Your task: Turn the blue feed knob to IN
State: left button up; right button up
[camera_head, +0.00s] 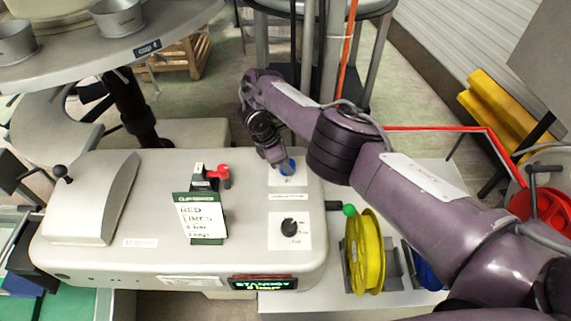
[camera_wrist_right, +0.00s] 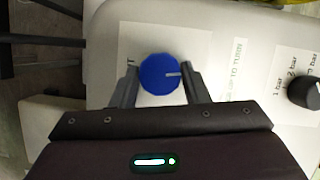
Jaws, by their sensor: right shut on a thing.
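The round blue feed knob (camera_wrist_right: 159,74) sits on a white label plate on top of the grey machine; it also shows in the head view (camera_head: 287,167), partly covered by my gripper. A pale pointer line on it points right in the right wrist view. My right gripper (camera_wrist_right: 160,84) has one finger on each side of the knob and is shut on it; in the head view it comes down from above (camera_head: 279,163). The lettering by the knob is mostly hidden. My left gripper is not in view.
A round table (camera_head: 100,45) overhangs at the upper left.

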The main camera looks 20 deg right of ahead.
jog(key=shift+w+m+g+b, duration=0.15)
jog(key=shift+m+g+b, duration=0.15)
jog(key=shift+m+b, duration=0.6)
jog(key=shift+r+m+b, duration=0.1)
jog(key=shift+m+b, duration=0.2)
jog(key=o, duration=1)
jog(key=shift+c, duration=0.2)
